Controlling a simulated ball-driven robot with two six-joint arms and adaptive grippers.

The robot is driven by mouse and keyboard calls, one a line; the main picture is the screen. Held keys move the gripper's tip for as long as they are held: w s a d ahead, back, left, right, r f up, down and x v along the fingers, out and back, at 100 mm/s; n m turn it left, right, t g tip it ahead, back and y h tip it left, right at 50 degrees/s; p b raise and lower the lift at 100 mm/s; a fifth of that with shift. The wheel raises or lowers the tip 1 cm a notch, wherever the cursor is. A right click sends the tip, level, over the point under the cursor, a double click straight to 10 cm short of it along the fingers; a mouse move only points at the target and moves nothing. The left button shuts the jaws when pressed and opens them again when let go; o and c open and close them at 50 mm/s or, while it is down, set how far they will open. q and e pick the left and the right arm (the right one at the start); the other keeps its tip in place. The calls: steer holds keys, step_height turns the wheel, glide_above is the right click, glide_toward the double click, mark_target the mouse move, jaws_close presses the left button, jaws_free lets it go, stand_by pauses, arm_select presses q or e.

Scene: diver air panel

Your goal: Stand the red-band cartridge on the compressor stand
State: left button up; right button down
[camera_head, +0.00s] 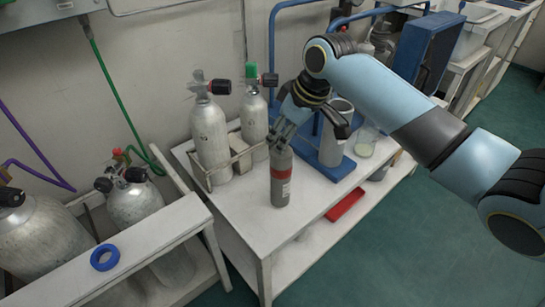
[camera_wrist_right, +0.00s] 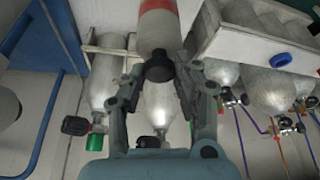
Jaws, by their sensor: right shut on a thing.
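The red-band cartridge (camera_head: 281,180) is a grey cylinder with a red band, upright over the white bench top (camera_head: 244,215). I cannot tell whether its base touches the bench. My right gripper (camera_head: 282,138) is shut on its top end from above. In the right wrist view the cartridge (camera_wrist_right: 158,32) shows its red band and black cap, with the right gripper's fingers (camera_wrist_right: 160,74) on either side of the cap. A blue stand (camera_head: 325,167) with a grey cylinder is behind it to the right; I cannot tell whether this is the compressor stand. My left gripper is not in view.
Two silver tanks (camera_head: 211,142) stand in a rack left of the cartridge. A glass beaker (camera_head: 366,141) is at the right, and a red tray (camera_head: 345,204) is low by the bench. A blue ring (camera_head: 104,257) lies on the left rack. The front bench top is clear.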

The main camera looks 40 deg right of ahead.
mark_target(272, 151)
steer(key=shift+w+a+f, duration=0.7)
steer(key=shift+w+a, duration=0.05)
steer(key=shift+a, duration=0.2)
step_height(272, 151, down, 4)
steer(key=shift+b, duration=0.55)
steer(key=c, duration=1)
jaws_free()
steer(key=shift+s, duration=0.1)
